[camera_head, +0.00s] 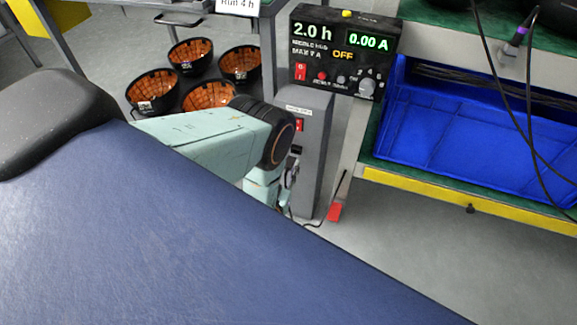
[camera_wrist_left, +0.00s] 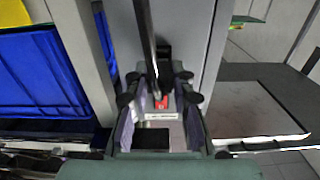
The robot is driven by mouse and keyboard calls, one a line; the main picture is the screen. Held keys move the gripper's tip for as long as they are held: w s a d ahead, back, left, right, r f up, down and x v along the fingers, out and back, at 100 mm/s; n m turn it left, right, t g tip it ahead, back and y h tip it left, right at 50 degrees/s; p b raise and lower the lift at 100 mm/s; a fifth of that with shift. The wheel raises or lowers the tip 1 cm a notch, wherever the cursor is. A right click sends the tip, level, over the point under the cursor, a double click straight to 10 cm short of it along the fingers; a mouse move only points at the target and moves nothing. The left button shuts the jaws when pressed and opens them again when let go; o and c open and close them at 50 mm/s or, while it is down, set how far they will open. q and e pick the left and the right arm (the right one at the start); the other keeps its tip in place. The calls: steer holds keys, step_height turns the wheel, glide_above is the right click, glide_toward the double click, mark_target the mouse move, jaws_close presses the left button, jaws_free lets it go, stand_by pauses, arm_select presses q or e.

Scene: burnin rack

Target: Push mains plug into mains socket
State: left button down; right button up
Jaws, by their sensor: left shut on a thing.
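A grey post (camera_head: 312,150) carries a white label, a red switch (camera_head: 299,125) and a dark mains socket (camera_head: 296,150) below it. My left gripper (camera_head: 288,180) is at the post's front face, just below the socket. In the left wrist view, my left gripper (camera_wrist_left: 159,85) is shut on what appears to be the dark mains plug (camera_wrist_left: 164,72), with a thick dark cable (camera_wrist_left: 145,35) running to it. The fingers and cable hide much of the plug. I cannot tell whether the plug touches the socket. My right gripper is not in view.
A control box (camera_head: 340,52) reading OFF and 0.00 A sits above the post. A blue crate (camera_head: 470,140) stands on the yellow-edged rack at right. Several black bowls with orange insides (camera_head: 190,55) stand at left. A cable (camera_head: 312,224) runs low beside the post.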

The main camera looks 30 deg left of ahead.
arm_select(q)
steer(key=shift+x, duration=1.25)
steer(key=c, duration=1.1)
jaws_free()
steer(key=shift+o, duration=0.2)
steer(key=shift+s, duration=0.1)
steer(key=v, duration=0.7)
steer(key=shift+s, duration=0.15)
steer(key=shift+d, duration=0.1)
